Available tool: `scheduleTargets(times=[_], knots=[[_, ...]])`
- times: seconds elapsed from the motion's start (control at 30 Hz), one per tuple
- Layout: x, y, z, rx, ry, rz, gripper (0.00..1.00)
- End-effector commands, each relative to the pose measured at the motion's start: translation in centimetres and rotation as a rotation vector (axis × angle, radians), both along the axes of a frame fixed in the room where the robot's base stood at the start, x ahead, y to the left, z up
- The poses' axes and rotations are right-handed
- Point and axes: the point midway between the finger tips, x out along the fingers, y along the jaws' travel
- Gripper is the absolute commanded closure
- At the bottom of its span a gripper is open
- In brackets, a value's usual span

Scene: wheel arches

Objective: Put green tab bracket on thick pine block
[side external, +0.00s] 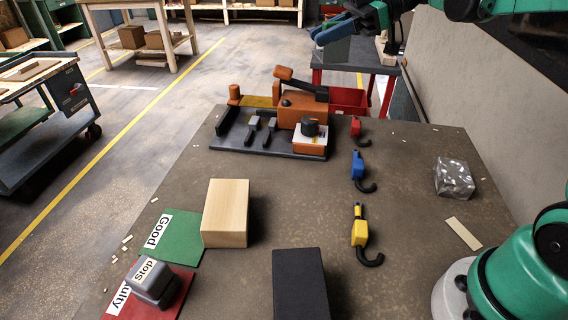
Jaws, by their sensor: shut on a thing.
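The thick pine block (225,213) lies on the brown table, left of the middle, overlapping the right edge of the green "Good" mat. Its top is bare. My gripper (335,32), with blue jaws, is high at the top of the view, beyond the table's far edge in the picture and well away from the pine block. It is shut on a dull grey-green piece, the green tab bracket (334,50), which hangs below the jaws. Its full shape and the jaw contact are hard to make out. No other green bracket shows on the table.

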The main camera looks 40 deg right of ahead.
Motion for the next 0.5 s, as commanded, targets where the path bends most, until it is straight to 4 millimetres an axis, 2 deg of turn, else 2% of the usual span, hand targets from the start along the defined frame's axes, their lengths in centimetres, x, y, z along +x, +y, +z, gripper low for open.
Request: scheduleTargets(times=[0.03,0.2,0.33,0.4,0.5], knots=[[0.2,3.4,0.5,0.000,0.000,0.063,1.00],[-0.7,12.8,2.0,0.002,-0.001,0.225,1.00],[-2.3,18.2,2.8,0.004,-0.002,0.318,1.00],[-3.2,20.2,3.2,0.007,-0.002,0.354,1.00],[-4.1,22.0,3.5,0.008,-0.002,0.387,1.00]])
